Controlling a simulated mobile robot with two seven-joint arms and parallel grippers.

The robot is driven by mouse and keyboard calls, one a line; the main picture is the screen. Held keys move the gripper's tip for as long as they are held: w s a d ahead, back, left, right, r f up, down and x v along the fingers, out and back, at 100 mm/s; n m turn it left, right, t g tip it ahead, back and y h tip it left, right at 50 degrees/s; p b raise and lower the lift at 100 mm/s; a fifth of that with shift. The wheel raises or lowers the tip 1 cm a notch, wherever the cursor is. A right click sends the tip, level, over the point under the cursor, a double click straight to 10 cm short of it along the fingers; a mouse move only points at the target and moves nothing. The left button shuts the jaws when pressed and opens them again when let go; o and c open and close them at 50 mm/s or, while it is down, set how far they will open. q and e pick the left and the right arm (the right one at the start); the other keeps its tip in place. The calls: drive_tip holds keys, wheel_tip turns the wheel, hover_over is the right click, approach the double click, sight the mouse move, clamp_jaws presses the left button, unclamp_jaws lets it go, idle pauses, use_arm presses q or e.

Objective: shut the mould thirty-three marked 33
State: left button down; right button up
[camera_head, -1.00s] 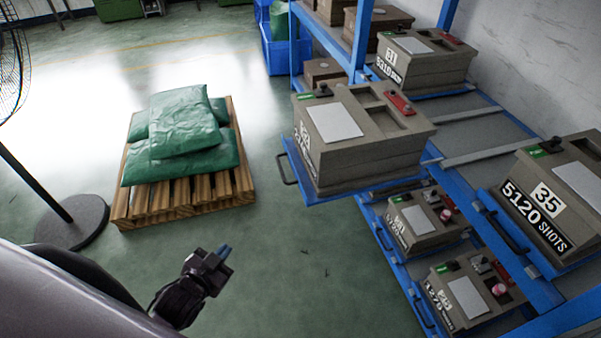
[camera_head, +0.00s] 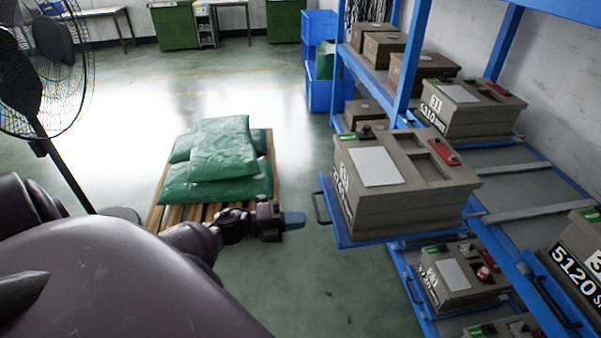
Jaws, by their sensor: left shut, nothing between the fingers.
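A grey-brown mould (camera_head: 410,195) with a white plate and a red part on top stands on a blue tray (camera_head: 330,219) that sticks out of the rack. Its side label is seen at a steep angle, and I cannot read the number surely. The tray's dark handle (camera_head: 320,207) faces left. My left gripper (camera_head: 296,220) is shut and empty, with blue fingertips pointing right. In the picture it is just left of the handle with a small gap. My right gripper is not in view.
The blue rack (camera_head: 409,60) holds other moulds, including one marked 31 (camera_head: 470,108) behind and one marked 5120 (camera_head: 580,265) at right. A smaller mould (camera_head: 455,275) sits lower. Green sacks (camera_head: 220,150) lie on a wooden pallet (camera_head: 165,216). A fan (camera_head: 45,90) stands left.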

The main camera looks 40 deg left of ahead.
sight(352, 215)
use_arm(q)
drive_tip(key=p+x, duration=0.1)
drive_tip(key=x, duration=0.9)
drive_tip(key=shift+w+d, duration=0.35)
drive_tip(key=shift+w, duration=0.2)
drive_tip(key=shift+d, duration=0.15)
